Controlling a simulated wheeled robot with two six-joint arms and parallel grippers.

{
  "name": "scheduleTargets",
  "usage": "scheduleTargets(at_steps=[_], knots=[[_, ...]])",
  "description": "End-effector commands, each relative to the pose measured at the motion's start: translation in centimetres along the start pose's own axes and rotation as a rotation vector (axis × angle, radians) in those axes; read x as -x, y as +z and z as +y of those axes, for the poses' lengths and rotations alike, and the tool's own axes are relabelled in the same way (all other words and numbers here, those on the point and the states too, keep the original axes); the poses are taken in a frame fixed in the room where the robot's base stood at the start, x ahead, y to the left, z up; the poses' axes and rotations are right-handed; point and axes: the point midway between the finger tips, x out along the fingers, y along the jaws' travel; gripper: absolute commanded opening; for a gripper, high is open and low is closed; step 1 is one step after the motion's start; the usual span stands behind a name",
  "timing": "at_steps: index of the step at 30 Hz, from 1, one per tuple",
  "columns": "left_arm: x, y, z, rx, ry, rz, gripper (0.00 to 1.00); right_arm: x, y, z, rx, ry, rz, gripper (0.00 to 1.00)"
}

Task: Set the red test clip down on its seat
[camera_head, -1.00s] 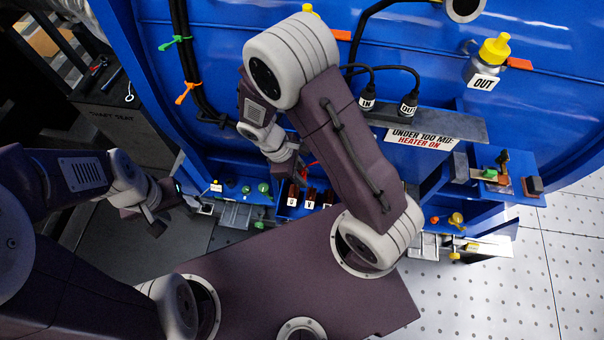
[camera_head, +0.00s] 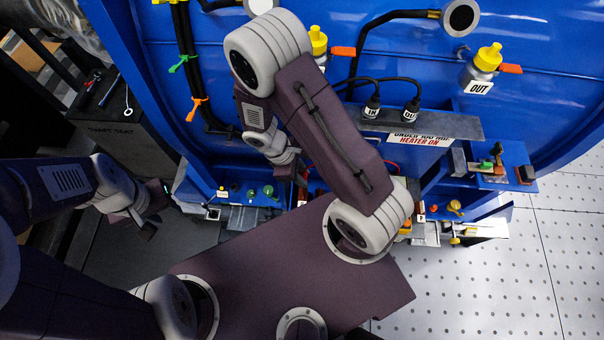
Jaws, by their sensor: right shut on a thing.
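My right gripper (camera_head: 288,182) points down over the blue shelf at the foot of the blue panel, left of my own forearm. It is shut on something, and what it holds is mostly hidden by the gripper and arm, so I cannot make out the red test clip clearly. The clip's seat cannot be picked out either; the shelf area right of the gripper is covered by my arm and base. My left gripper (camera_head: 158,210) hangs empty at the left, its fingers apart, beside the shelf's left end.
The blue panel (camera_head: 400,65) fills the back, with yellow-capped bottles (camera_head: 482,66), black hoses and a grey ledge (camera_head: 440,122). Green knobs (camera_head: 268,191) stand on the shelf left of the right gripper. A dark bench (camera_head: 115,125) is at left. Perforated floor (camera_head: 480,290) is clear at right.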

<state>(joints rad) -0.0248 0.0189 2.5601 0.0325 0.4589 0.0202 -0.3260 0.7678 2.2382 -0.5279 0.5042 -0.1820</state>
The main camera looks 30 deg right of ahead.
Motion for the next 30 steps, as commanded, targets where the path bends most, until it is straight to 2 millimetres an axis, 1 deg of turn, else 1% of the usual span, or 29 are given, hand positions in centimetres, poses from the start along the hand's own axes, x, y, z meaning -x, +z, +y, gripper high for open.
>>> scheduleTargets(at_steps=[5,16,20,30], knots=[[-1.1,0.1,0.0,0.0,0.0,0.0,0.36,-1.2,-0.5,0.0,0.0,0.0,0.0,0.0],[-4.8,0.5,-0.1,0.0,0.0,0.0,0.36,-5.0,-2.0,0.0,0.0,0.0,-0.001,0.0],[-5.2,0.5,-0.1,0.0,0.0,0.0,0.36,-5.4,-2.2,0.0,0.0,0.0,-0.001,0.0],[-5.0,0.5,-0.1,0.0,0.0,0.0,0.36,-5.3,-2.2,0.0,0.0,0.0,0.0,0.0]])
